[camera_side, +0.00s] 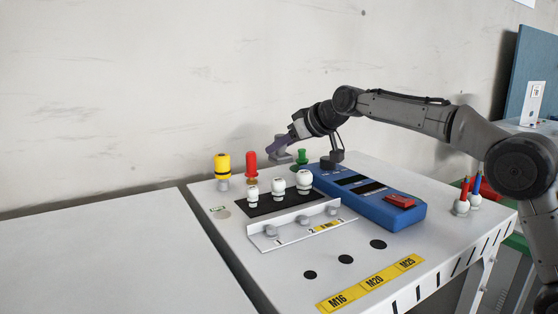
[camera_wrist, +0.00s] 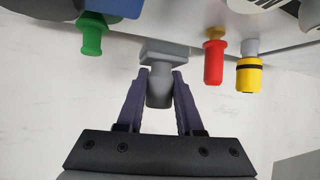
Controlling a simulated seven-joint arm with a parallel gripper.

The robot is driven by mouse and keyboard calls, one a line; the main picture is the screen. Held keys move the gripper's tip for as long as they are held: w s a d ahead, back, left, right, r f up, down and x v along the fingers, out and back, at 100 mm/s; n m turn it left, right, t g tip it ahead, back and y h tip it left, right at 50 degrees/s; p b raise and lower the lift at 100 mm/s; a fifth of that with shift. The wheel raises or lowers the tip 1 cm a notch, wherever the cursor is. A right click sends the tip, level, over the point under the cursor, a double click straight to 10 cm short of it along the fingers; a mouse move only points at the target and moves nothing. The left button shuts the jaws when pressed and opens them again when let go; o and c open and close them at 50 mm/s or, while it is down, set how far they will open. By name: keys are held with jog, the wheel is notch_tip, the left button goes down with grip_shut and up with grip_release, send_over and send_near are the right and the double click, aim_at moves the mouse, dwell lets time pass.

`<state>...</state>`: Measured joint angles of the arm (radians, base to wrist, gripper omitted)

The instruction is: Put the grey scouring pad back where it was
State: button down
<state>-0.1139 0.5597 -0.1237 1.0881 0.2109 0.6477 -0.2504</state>
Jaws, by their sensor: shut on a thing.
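The grey scouring pad (camera_wrist: 165,52) has a flat block with a narrower rounded grip. My gripper (camera_wrist: 160,82) has its purple fingers shut on either side of that grip. In the side view my gripper (camera_side: 283,144) reaches in from the right, tilted, at the back of the white bench top. The pad shows there as a small grey shape (camera_side: 284,158) under the fingertips, between the red plug and the green plug. I cannot tell whether its flat face touches the bench top. The fingers cover part of the grip.
The red plug (camera_side: 251,162) and yellow-topped plug (camera_side: 222,165) stand left of the pad, the green plug (camera_side: 301,157) right. A blue device (camera_side: 376,207) lies to the right. White knobs (camera_side: 278,187) stand in front, behind a slotted rail (camera_side: 295,231). The left bench (camera_side: 110,255) is clear.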

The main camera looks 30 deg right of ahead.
aim_at(285, 156)
jog(key=shift+w+f, duration=0.15)
jog(key=shift+f, duration=0.8)
jog(key=shift+w+f, duration=0.15)
jog(key=shift+f, duration=0.75)
jog(key=shift+f, duration=0.1)
jog(key=c, duration=0.6)
grip_release()
jog(key=shift+f, duration=0.1)
jog(key=shift+o, duration=0.2)
jog(key=shift+r, duration=0.2)
jog(key=v, duration=1.2)
